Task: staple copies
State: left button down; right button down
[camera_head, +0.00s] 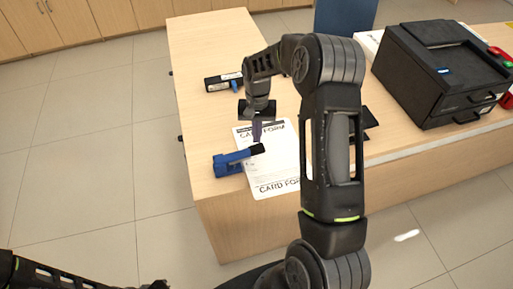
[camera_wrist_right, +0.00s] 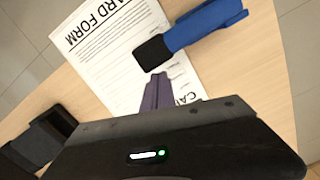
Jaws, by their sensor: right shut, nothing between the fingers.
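A blue stapler (camera_head: 230,163) with a black end lies at the near left edge of the sheet, partly over it; it also shows in the right wrist view (camera_wrist_right: 208,24). The white sheet (camera_head: 270,178) reads CARD FORM at both ends and lies flat on the counter; the wrist view shows it too (camera_wrist_right: 103,42). Whether it is one sheet or a stack, I cannot tell. My right gripper (camera_head: 257,138) is shut and empty over the sheet, close beside the stapler's black end. Its purple fingers show in the wrist view (camera_wrist_right: 157,90). My left gripper is out of view; only part of that arm shows.
A black device with a blue part and white label (camera_head: 222,82) lies farther back on the wooden counter (camera_head: 200,45). A black printer (camera_head: 440,75) stands at the right. A dark object (camera_head: 371,118) is partly hidden behind my right arm. The counter's back left is clear.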

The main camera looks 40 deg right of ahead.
notch_tip(320, 180, up, 6)
jog(key=b, duration=0.1)
jog(key=shift+w+d+r, duration=0.2)
dwell(0.5)
